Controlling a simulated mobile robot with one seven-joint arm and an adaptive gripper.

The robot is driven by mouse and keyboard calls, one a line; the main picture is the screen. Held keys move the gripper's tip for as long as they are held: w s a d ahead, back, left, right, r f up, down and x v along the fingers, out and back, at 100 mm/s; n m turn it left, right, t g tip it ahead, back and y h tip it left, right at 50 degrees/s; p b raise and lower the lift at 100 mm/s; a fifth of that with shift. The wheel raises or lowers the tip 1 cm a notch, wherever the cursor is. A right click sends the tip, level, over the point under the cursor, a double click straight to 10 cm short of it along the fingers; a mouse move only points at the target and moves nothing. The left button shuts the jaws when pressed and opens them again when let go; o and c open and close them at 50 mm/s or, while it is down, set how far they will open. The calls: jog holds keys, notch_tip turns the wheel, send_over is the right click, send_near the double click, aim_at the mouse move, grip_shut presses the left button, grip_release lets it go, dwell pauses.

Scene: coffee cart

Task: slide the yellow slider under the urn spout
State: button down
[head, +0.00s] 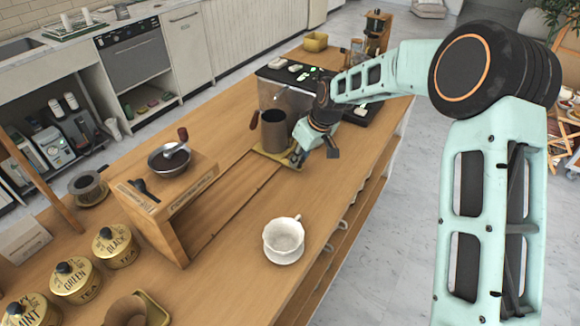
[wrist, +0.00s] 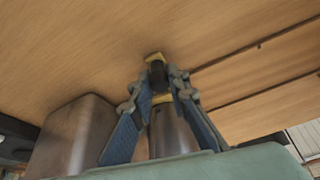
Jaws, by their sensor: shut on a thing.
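The yellow slider (head: 288,162) is a flat plate at the far end of the wooden counter. A dark metal pot (head: 274,132) with a brown handle stands on or just over it; I cannot tell which. My gripper (head: 301,156) is low at the slider's right side. In the wrist view my gripper (wrist: 158,82) is shut on a dark knob with yellow (wrist: 153,57) showing beyond it, which looks like part of the slider.
A wooden stand (head: 160,205) with a metal bowl (head: 169,158) is on the left. A white cup on a saucer (head: 284,237) stands nearer the front. Tea tins (head: 76,282) are at the lower left. A recessed track (head: 232,200) runs along the counter, clear in its middle.

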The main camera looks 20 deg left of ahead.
jog(key=shift+w+d, duration=0.2)
jog(key=shift+w, duration=0.35)
jog(key=shift+r, duration=0.1)
jog(key=c, duration=1.8)
grip_release()
jog(key=shift+w, duration=0.15)
jog(key=shift+c, duration=0.2)
jog(key=v, duration=1.2)
jog(key=shift+d, duration=0.1)
